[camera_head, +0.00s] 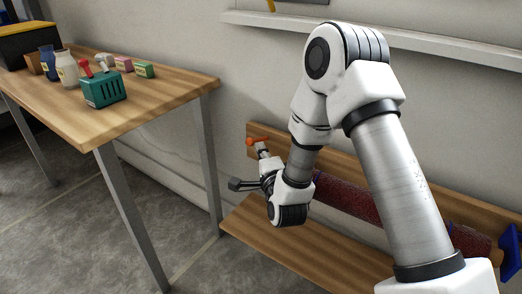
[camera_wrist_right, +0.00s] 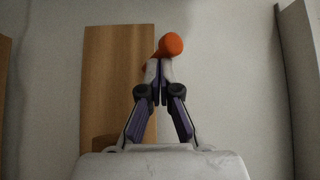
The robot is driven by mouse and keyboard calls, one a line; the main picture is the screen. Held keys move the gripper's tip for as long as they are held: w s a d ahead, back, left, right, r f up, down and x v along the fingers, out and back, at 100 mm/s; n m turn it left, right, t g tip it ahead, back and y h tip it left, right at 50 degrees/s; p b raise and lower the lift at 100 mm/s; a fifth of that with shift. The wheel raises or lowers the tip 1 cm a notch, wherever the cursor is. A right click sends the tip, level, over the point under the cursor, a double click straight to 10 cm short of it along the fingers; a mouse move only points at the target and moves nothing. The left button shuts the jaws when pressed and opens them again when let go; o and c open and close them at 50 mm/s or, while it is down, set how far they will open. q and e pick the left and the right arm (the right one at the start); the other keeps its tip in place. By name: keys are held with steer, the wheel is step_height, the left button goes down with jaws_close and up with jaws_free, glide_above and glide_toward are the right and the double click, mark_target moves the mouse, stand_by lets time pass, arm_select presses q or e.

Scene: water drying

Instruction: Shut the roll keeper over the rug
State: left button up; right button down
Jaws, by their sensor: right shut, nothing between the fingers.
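The rug (camera_head: 346,198) is a dark red roll lying along a low wooden rack, partly hidden behind my right arm. An orange knob (camera_head: 257,141) shows at the rack's left end and appears to belong to the roll keeper. My right gripper (camera_head: 263,153) is just below and beside this knob. In the wrist view, the right gripper (camera_wrist_right: 158,68) has its fingertips together and empty, with the orange knob (camera_wrist_right: 171,45) right at or just past the tips. I cannot tell whether they touch. The rest of the keeper is hidden. My left gripper is not in view.
A wooden table (camera_head: 150,113) at the left carries a teal tool holder (camera_head: 100,89), jars and small boxes. A blue end piece (camera_head: 511,252) stands at the rack's right end. A white wall ledge (camera_head: 430,45) runs behind my arm. The floor in front is clear.

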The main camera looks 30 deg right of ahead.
stand_by(0.5)
steer(key=v, duration=0.7)
steer(key=shift+s, duration=0.2)
steer(key=shift+a+f, duration=0.15)
steer(key=shift+f, duration=0.05)
